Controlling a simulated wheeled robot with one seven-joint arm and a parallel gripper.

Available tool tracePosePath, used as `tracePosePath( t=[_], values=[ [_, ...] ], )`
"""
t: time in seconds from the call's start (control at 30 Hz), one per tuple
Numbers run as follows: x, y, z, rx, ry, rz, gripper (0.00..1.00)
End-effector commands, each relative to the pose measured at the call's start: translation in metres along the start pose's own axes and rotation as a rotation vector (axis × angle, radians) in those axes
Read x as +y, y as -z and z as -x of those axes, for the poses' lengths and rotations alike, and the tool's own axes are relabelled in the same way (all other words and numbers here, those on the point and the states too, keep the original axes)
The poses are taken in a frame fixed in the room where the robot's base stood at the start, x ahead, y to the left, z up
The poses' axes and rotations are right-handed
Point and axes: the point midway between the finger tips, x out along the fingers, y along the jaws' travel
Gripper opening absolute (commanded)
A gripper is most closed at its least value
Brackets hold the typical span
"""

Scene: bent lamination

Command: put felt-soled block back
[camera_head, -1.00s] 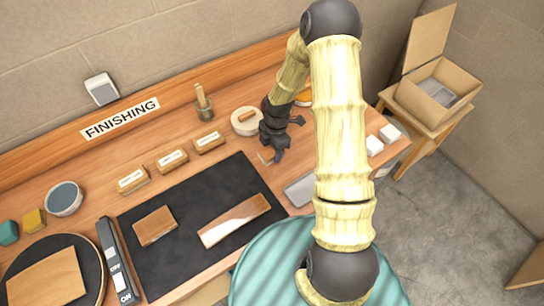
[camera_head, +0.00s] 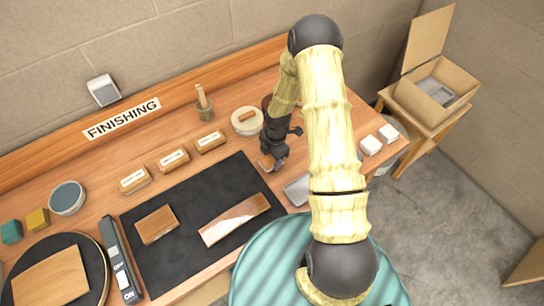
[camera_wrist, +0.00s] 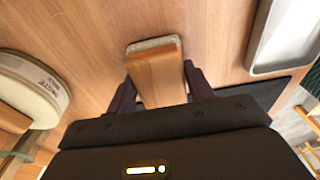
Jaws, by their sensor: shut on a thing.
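The felt-soled block (camera_wrist: 157,72) is a wooden block with a pale felt layer at its far end in the wrist view. It sits between the two dark fingers of my gripper (camera_wrist: 160,88), which is shut on it. In the head view my gripper (camera_head: 273,161) is low over the bench, right of the black mat's back corner, and the block (camera_head: 265,165) shows only in part beside the fingers. I cannot tell whether the block touches the bench.
A round pale tin (camera_head: 236,128) with a wooden piece on top stands behind my gripper. A grey tray (camera_head: 297,190) lies close in front on the right. Several labelled blocks line the black mat (camera_head: 190,205). Two white blocks (camera_head: 371,145) lie to the right.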

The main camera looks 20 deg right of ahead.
Motion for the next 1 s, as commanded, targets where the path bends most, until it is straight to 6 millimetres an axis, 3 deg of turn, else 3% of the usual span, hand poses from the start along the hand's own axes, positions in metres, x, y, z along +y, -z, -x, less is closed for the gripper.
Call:
tracePosePath(
  t=[0.2, 0.23, 0.33, 0.77, 1.0],
  values=[
    [0.0, 0.0, -0.004, 0.0, 0.0, 0.0, 0.27],
    [0.0, 0.0, -0.003, 0.0, 0.0, 0.0, 0.56],
    [0.0, 0.0, -0.003, 0.0, 0.0, 0.0, 0.74],
    [0.0, 0.0, 0.003, 0.0, -0.001, 0.0, 0.74],
    [0.001, -0.001, 0.028, -0.002, -0.004, 0.0, 0.74]
  ],
)
